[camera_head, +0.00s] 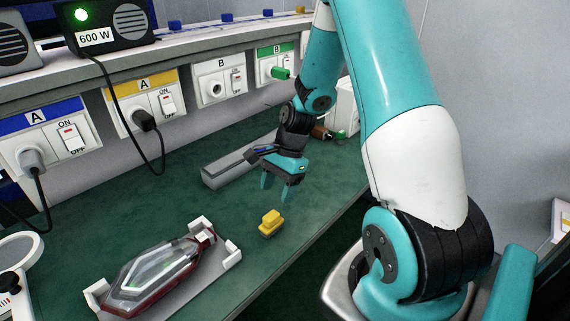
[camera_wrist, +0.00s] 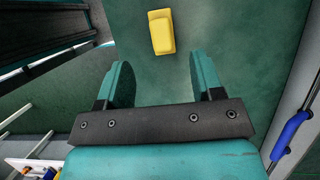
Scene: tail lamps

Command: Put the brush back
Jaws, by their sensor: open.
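A small yellow block (camera_head: 270,223) with a raised top lies on the green bench. It also shows ahead of the fingers in the wrist view (camera_wrist: 161,32). I cannot tell whether it is the brush. My gripper (camera_head: 275,188) is open and empty above the bench, behind the yellow block in the head view. Its two teal fingers stand apart in the wrist view (camera_wrist: 163,80). A blue-handled tool (camera_wrist: 289,133) with a thin metal part lies along the grey surface at the right of the wrist view. No bristles are clear on either thing.
A red-framed clear lamp (camera_head: 158,278) sits in a white cradle (camera_head: 231,256) at the front left. A grey bar (camera_head: 222,171) lies behind my gripper. Sockets with plugs and hanging cables line the back. Green bench (camera_head: 195,215) is clear around the yellow block.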

